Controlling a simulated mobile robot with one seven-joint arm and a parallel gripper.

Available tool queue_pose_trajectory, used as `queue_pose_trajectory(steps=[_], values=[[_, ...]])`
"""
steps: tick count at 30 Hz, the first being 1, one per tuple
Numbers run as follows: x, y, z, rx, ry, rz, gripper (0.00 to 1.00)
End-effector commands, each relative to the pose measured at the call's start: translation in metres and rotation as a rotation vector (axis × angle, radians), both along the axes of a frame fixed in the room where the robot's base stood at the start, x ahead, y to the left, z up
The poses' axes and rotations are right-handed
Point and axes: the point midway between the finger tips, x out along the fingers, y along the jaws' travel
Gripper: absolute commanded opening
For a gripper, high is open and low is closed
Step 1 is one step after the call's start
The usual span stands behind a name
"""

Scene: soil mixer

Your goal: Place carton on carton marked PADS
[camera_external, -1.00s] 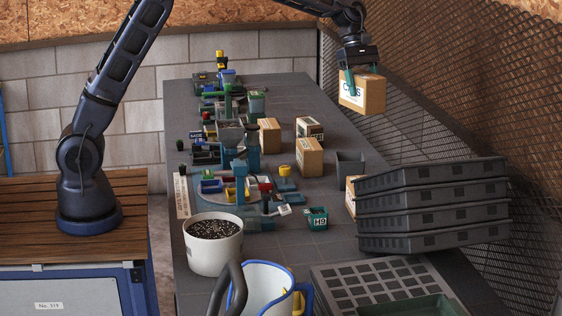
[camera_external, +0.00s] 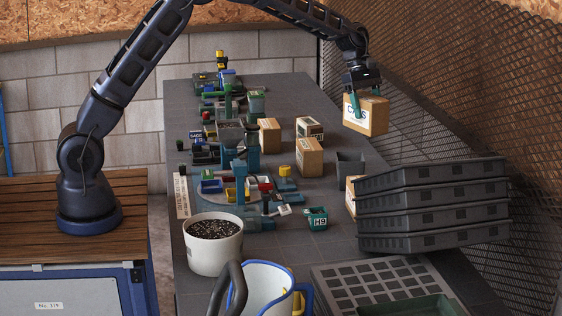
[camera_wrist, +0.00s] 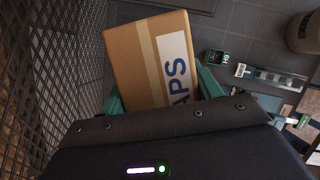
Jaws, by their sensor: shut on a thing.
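My gripper (camera_external: 354,100) is shut on a brown carton (camera_external: 376,117) and holds it in the air over the right side of the bench. The carton also shows in the wrist view (camera_wrist: 128,58), tilted between the teal fingers, with a white label ending in "APS". Several other cartons stand on the bench: one at the back left (camera_external: 269,136), one with a label on top (camera_external: 310,129), and one in front of it (camera_external: 309,158). Another carton (camera_external: 350,194) is mostly hidden by trays. I cannot read PADS on any of them.
A stack of black trays (camera_external: 432,205) stands at the right front. A small grey bin (camera_external: 350,163) is behind it. A pot of soil (camera_external: 212,243) and a jug (camera_external: 270,290) stand at the front. Mesh (camera_external: 470,110) runs along the right.

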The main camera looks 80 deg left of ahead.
Motion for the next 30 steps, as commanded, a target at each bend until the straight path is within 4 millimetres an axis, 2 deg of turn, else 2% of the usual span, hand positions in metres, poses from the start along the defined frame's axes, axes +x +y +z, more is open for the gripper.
queue_pose_trajectory(steps=[1, 6, 15, 18, 26, 30], values=[[0.000, 0.000, -0.012, -0.001, 0.003, 0.001, 0.35], [0.000, 0.000, -0.049, 0.000, 0.004, 0.001, 0.35], [0.000, 0.000, -0.109, 0.001, 0.001, -0.001, 0.35], [0.000, 0.000, -0.120, 0.001, 0.001, 0.000, 0.35], [0.000, 0.000, -0.135, 0.000, 0.001, 0.000, 0.35], [0.000, 0.000, -0.155, 0.000, 0.002, 0.001, 0.35]])
